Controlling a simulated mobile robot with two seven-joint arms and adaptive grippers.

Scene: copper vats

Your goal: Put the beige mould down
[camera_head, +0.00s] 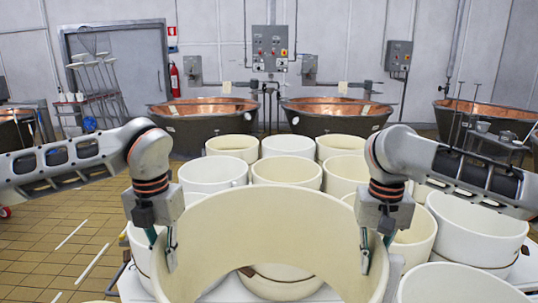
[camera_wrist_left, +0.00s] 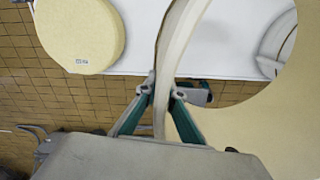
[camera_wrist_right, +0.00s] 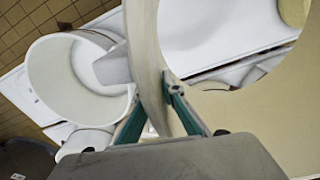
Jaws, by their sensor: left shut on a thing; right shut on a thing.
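The beige mould (camera_head: 265,225) is a large open ring held in front of me, in the lower middle of the head view. My left gripper (camera_head: 166,255) is shut on its left wall and my right gripper (camera_head: 376,255) on its right wall. The mould's wall runs between the fingers in the left wrist view (camera_wrist_left: 170,50) and the right wrist view (camera_wrist_right: 146,60). Through its opening I see a white surface and part of another mould. Whether its bottom edge touches anything is hidden.
Several cream and white moulds (camera_head: 287,172) stand crowded beyond the held one. A white mould (camera_wrist_right: 50,75) is beside it in the right wrist view. A pale yellow disc (camera_wrist_left: 78,35) lies by the white table top (camera_wrist_left: 225,38). Tiled floor (camera_head: 60,250) is open at left.

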